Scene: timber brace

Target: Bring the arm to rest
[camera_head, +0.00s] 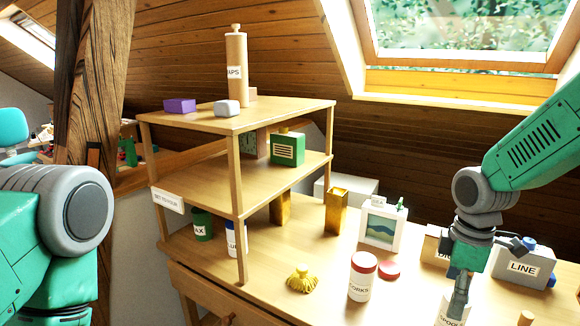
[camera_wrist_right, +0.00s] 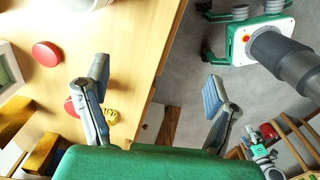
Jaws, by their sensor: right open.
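My right gripper (camera_head: 459,291) hangs pointing down over the right part of the table, in front of a white jar (camera_head: 447,318) whose label is partly covered. In the right wrist view my right gripper (camera_wrist_right: 155,92) has its fingers wide apart, with nothing between them but the table edge and floor beyond. Whether it touches the jar cannot be told. My left arm shows at the left edge of the head view, but its gripper is out of sight.
The wooden table (camera_head: 310,262) holds a red-lidded jar (camera_head: 362,277), a red lid (camera_head: 389,270), a yellow knobbed piece (camera_head: 303,279), a picture frame (camera_head: 382,226) and a grey LINE box (camera_head: 523,266). A wooden shelf (camera_head: 290,114) stands at left. The sloping window is behind.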

